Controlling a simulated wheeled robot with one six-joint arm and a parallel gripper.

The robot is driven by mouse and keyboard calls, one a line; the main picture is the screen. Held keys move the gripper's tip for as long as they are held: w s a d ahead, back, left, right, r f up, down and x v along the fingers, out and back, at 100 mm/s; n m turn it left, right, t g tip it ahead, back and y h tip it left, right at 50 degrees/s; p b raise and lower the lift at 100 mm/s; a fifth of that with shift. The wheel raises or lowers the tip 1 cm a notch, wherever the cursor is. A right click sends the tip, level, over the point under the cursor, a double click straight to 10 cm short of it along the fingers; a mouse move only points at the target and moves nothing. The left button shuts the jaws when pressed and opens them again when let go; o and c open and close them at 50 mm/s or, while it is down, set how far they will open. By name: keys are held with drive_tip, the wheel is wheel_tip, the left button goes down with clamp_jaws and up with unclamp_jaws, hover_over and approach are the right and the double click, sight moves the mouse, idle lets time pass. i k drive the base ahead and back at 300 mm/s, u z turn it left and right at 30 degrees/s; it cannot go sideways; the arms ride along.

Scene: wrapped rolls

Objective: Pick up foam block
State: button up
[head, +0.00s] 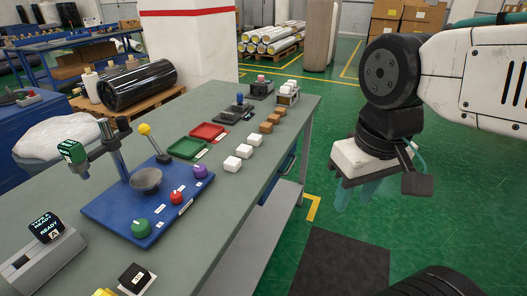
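Three white blocks, which look like foam, stand in a row along the right side of the grey-green table: a near one (232,164), a middle one (244,151) and a far one (254,139). Brown blocks (266,127) continue the row behind them. My gripper (355,204) hangs to the right of the table, over the green floor, well apart from the blocks. Its two teal fingers point down with a gap between them, and nothing shows in the gap.
A blue control board (113,214) with coloured knobs stands on the table's left half. A green tray (188,148) and a red tray (207,131) lie left of the blocks. Small devices stand at the far end. The table's right edge (262,183) lies between blocks and gripper.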

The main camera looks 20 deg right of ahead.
sight(255, 140)
drive_tip(key=u, duration=0.05)
drive_tip(key=k, duration=0.85)
drive_tip(key=z, duration=0.9)
drive_tip(key=i, duration=0.85)
drive_tip(key=z, duration=0.55)
drive_tip(key=i, duration=0.75)
drive_tip(key=u, duration=0.9)
drive_tip(key=i, duration=0.9)
drive_tip(key=u, duration=0.9)
